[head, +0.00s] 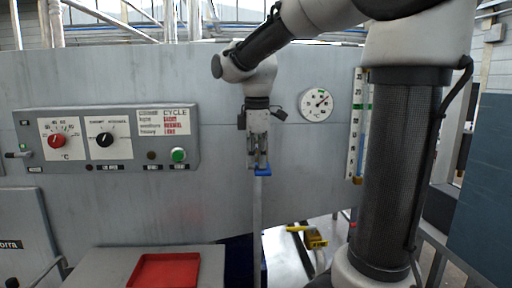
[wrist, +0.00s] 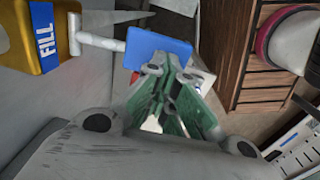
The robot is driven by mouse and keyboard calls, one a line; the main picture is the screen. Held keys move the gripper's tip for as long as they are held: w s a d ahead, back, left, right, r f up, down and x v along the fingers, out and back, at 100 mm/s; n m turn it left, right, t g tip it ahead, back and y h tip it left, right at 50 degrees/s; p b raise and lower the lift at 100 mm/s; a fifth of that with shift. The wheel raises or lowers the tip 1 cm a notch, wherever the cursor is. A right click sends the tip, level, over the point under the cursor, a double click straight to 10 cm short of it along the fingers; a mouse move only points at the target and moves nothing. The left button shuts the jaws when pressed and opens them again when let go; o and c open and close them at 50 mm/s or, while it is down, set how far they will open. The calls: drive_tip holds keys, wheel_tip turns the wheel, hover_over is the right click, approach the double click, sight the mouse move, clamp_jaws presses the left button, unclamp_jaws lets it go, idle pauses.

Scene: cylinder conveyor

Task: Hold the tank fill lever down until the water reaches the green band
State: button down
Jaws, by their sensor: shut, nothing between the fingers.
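The fill lever is a blue paddle (wrist: 158,50) on a white rod that runs to a yellow box (wrist: 45,35) marked FILL in the wrist view. The paddle also shows in the head view (head: 263,171), just under my gripper (head: 259,165). In the wrist view my gripper (wrist: 165,112) is shut and empty, with its fingertips at the paddle's edge; I cannot tell if they press on it. The level gauge (head: 354,140) is on the right in the head view. A green mark (head: 367,106) shows on it with blue water (head: 365,130) below; the exact gap is too small to tell.
A control panel (head: 108,138) with red and black knobs and a green button is on the left wall. A round dial (head: 316,103) is right of my gripper. A red tray (head: 164,271) lies on a grey surface below. A yellow object (head: 312,237) is low, right of centre.

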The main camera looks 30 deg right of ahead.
drive_tip(key=shift+s+f, duration=0.15)
drive_tip(key=shift+f, duration=0.65)
drive_tip(key=shift+s+a+f, duration=0.1)
drive_tip(key=shift+f, duration=0.05)
idle(1.3)
idle(5.8)
